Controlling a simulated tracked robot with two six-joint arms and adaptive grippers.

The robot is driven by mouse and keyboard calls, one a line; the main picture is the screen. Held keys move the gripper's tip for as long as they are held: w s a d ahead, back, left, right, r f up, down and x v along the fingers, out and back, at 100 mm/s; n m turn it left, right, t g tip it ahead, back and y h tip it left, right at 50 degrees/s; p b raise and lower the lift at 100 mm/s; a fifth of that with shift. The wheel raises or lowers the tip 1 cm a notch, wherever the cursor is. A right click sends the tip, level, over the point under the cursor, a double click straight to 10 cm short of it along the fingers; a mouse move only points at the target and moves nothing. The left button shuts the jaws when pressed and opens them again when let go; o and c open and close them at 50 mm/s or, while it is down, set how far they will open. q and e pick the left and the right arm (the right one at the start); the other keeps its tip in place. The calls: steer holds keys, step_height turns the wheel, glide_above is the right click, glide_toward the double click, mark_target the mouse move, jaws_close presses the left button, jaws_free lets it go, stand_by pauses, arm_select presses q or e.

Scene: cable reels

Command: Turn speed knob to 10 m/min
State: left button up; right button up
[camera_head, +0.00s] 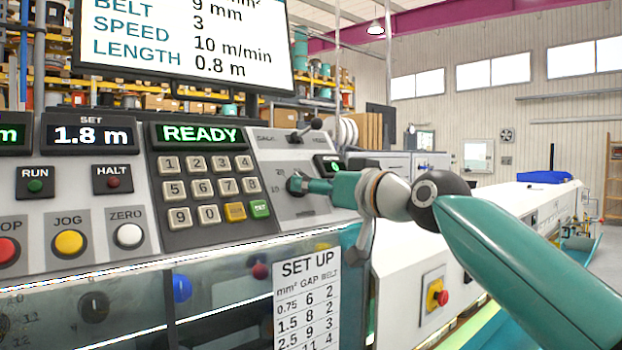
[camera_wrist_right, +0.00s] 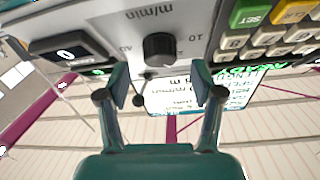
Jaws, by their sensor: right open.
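The speed knob (camera_wrist_right: 160,48) is a dark round knob on the light panel in the right wrist view, with an upside-down "m/min" beside it and a "10" mark to its right. My right gripper (camera_wrist_right: 160,82) is open, its fingers pointing at the panel on either side of the knob's line, the tips seemingly just short of it. In the head view the knob (camera_head: 295,184) is right of the keypad, with my right gripper (camera_head: 318,187) close in front of it. The knob's pointer direction cannot be read. My left gripper is not in view.
The keypad (camera_head: 203,188) sits left of the knob, under a READY display (camera_head: 199,134). A black lever (camera_head: 305,130) stands above the knob. The screen (camera_head: 183,38) lists SPEED 10 m/min. A SET UP card (camera_head: 306,300) hangs below.

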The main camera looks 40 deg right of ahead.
mark_target(297, 194)
steer(key=shift+w+p, duration=0.3)
steer(key=shift+w, duration=1.3)
steer(key=c, duration=1)
steer(key=shift+d, duration=0.15)
steer(key=shift+c, duration=0.7)
steer(key=shift+a+r, duration=0.1)
steer(key=shift+a, duration=0.1)
steer(key=shift+n+y, duration=0.3)
